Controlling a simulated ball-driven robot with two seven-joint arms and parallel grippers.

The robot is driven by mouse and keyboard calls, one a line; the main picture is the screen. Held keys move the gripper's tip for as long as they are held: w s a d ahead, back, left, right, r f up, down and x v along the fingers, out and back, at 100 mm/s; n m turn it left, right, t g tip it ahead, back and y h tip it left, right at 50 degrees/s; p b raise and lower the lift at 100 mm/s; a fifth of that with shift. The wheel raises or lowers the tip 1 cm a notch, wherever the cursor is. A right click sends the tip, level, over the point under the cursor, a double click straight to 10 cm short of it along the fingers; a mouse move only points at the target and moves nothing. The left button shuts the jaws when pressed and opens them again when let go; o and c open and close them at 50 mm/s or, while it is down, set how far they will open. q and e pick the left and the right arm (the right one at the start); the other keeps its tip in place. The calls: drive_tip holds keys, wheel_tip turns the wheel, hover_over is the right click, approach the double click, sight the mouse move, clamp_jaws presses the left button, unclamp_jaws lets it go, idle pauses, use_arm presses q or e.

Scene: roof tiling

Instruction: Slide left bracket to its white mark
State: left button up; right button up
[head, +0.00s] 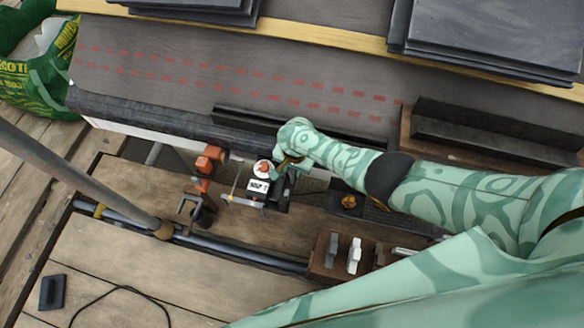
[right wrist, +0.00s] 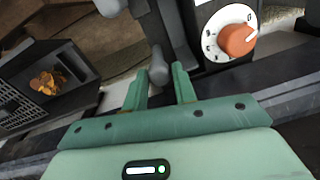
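My right gripper (head: 283,172) is at the black machine with a white label (head: 258,186) and an orange knob (head: 263,167), just below the roof edge. In the right wrist view the gripper's two green fingers (right wrist: 160,85) stand apart, with the end of a grey rod or handle (right wrist: 159,66) near their tips. I cannot tell whether they touch it. The white dial panel with its orange knob (right wrist: 238,38) is to their right. I cannot clearly identify the left bracket or its white mark. A dark U-shaped piece (head: 186,203) stands left of the machine. My left gripper is not in view.
An orange-and-black device (head: 208,165) stands beside the machine. The dark roof sheet (head: 150,65) carries red dashed lines. Slate stacks (head: 490,40) lie along the top, and a dark channel (head: 490,135) lies at right. A grey pole (head: 75,175) crosses the left side.

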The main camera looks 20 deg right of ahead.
drive_tip(key=shift+o, duration=1.3)
drive_tip(key=shift+a+r+p, duration=0.1)
drive_tip(key=shift+r+p, duration=0.2)
drive_tip(key=shift+r, duration=0.05)
wheel_tip(320, 180, up, 6)
drive_tip(key=p, duration=0.4)
drive_tip(key=shift+r+p, duration=0.2)
drive_tip(key=shift+p, duration=0.1)
use_arm(q)
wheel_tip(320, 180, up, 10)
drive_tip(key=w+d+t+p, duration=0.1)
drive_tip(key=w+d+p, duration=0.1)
drive_tip(key=p, duration=0.5)
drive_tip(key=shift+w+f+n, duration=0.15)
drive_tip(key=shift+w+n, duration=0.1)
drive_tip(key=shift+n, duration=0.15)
use_arm(e)
wheel_tip(320, 180, up, 9)
drive_tip(key=shift+s+d, duration=0.3)
drive_tip(key=shift+d, duration=0.05)
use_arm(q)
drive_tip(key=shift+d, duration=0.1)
